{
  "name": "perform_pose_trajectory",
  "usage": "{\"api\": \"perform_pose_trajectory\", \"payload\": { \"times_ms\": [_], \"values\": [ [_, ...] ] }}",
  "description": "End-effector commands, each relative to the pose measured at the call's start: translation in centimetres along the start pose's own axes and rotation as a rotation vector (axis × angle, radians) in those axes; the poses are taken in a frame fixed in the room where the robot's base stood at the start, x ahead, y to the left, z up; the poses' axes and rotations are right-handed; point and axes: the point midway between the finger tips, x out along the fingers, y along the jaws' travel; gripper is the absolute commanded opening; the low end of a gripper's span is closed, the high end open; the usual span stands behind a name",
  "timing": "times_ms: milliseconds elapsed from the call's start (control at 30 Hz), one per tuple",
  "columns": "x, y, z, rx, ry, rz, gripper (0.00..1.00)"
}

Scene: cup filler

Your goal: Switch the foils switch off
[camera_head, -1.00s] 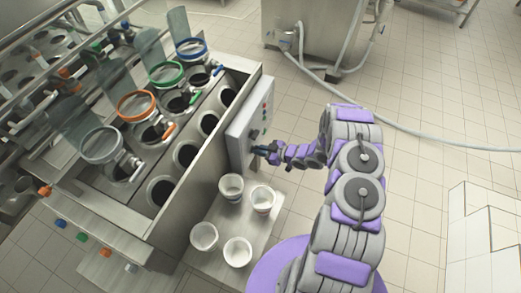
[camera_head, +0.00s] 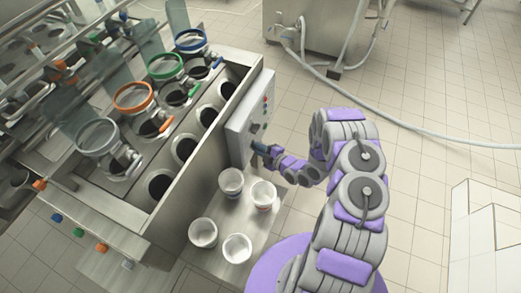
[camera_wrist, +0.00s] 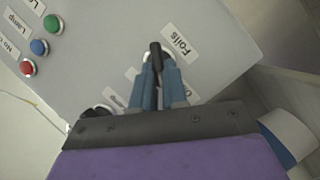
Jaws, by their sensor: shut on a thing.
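The foils switch (camera_wrist: 155,52) is a dark lever next to a label reading "Foils" in the wrist view. It stands on the grey control panel (camera_wrist: 100,75). My gripper (camera_wrist: 158,66) has its two blue fingers shut on the switch lever, one on each side. In the head view my gripper (camera_head: 258,147) is at the front face of the control panel (camera_head: 238,128), at its lower part. The lever is too small to make out there.
White cups (camera_head: 231,181) stand on a metal shelf (camera_head: 224,215) just below my gripper.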

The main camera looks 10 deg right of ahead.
Motion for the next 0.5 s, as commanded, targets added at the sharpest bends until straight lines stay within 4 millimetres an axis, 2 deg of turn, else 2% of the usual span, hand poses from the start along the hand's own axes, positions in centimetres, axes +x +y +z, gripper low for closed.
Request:
{"api": "perform_pose_trajectory", "payload": {
  "times_ms": [500],
  "values": [
    [0.31,-0.67,-0.04,-0.404,0.007,0.174,0.0]
  ]
}}
